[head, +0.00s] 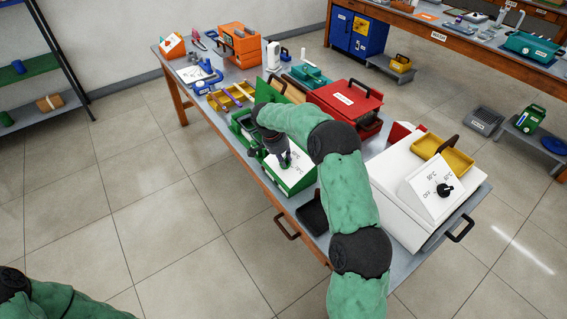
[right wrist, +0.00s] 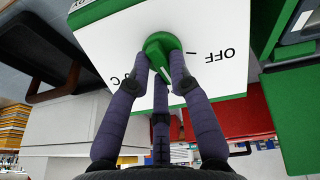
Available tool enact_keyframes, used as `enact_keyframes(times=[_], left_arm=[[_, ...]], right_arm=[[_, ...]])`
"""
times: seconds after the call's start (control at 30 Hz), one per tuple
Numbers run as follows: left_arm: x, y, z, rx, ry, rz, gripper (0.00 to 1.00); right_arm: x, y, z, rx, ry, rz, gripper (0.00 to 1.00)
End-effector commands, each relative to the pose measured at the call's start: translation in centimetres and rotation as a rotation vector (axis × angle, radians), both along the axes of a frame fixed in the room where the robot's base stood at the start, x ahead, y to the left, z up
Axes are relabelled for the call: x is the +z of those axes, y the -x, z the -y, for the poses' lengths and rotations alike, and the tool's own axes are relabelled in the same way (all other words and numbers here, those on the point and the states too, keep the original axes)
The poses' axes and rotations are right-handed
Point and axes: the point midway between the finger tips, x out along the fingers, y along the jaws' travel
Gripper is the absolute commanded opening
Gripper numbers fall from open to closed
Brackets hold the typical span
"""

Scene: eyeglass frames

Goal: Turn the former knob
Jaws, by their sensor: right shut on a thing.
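The former is a green box (head: 305,181) with a white dial panel on the front half of the table. Its green knob (right wrist: 160,44) shows in the right wrist view on the white panel (right wrist: 118,40), beside an upside-down OFF mark. My right gripper (right wrist: 160,68) has its fingers closed around the knob; they partly cover it and part of a temperature label. In the head view my right gripper (head: 284,160) is at the panel and hides the knob. My left gripper is out of view; only part of my left arm shows at the bottom left.
A white unit (head: 405,190) with a black knob (head: 444,189) and a yellow tray (head: 452,157) stands to the right. A red case (head: 345,98) is behind, and a black tray (head: 313,216) lies near the front edge. Tools and yellow bins fill the table's far left.

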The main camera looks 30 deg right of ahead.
Motion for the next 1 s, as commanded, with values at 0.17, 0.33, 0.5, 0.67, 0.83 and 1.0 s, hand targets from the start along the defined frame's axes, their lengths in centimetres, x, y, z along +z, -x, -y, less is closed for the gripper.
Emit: enact_keyframes(times=[0.17, 0.33, 0.5, 0.67, 0.83, 1.0], left_arm=[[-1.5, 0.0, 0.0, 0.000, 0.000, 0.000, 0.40], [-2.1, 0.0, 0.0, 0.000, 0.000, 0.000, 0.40], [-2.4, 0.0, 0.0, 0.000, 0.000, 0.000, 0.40], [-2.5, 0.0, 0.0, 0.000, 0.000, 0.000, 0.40], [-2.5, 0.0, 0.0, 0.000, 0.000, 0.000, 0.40], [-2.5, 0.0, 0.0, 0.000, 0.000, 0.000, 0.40]], right_arm=[[-0.3, 0.1, -0.1, -0.098, -0.004, 0.049, 0.00], [-0.2, 0.2, -0.1, -0.162, -0.007, 0.080, 0.00], [-0.2, 0.2, -0.1, -0.198, -0.009, 0.097, 0.00], [-0.1, 0.2, -0.2, -0.210, -0.009, 0.102, 0.00], [-0.1, 0.2, -0.2, -0.210, -0.009, 0.102, 0.00], [-0.1, 0.2, -0.1, -0.210, -0.009, 0.102, 0.24]])
